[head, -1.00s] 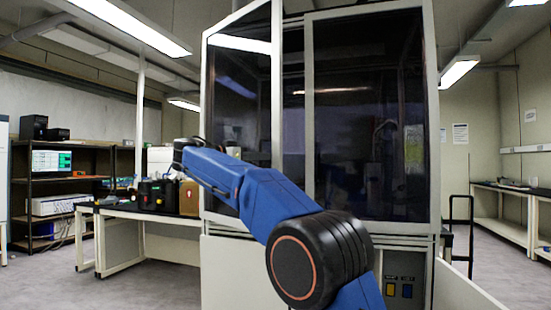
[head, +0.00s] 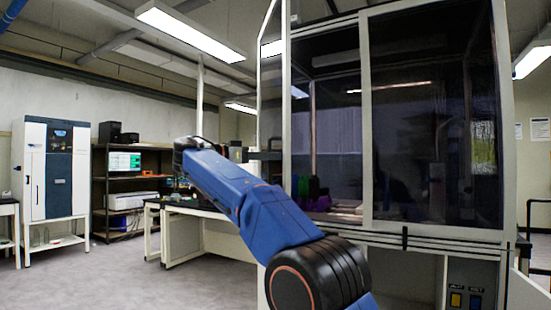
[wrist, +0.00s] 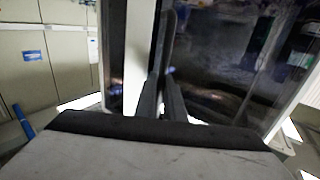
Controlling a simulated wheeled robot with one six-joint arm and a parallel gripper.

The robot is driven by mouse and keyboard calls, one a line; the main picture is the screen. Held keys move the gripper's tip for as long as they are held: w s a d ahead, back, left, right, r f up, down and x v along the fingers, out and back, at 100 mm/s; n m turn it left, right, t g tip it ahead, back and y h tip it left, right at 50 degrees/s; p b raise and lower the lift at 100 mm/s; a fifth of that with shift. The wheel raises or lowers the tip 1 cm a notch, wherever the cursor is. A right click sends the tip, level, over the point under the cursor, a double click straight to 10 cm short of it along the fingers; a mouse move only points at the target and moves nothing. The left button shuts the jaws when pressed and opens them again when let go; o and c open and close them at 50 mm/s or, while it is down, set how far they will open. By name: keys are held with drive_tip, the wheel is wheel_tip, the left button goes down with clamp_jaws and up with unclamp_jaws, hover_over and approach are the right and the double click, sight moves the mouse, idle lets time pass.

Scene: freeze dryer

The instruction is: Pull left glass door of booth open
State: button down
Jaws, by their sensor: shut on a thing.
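The booth's left glass door (head: 271,85) stands swung outward in the head view, seen nearly edge-on, with its white free-edge post (head: 286,110) toward me. A gap lies between it and the right glass panel (head: 415,120), which is closed. My gripper (head: 262,155) is at the door's outer side, at mid-height, partly hidden by my own wrist. In the wrist view, my gripper (wrist: 162,92) is shut on a dark upright handle (wrist: 168,42) next to the white door frame (wrist: 139,50). The exact contact is hard to make out.
Green and purple items (head: 313,188) show inside the booth through the gap. A white bench (head: 205,235) stands behind my arm, left of the booth. A shelf rack (head: 98,195) and a white cabinet (head: 55,170) stand farther left. The floor (head: 130,275) at front left is clear.

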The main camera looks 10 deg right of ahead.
drive_tip(key=c, duration=2.1)
unclamp_jaws()
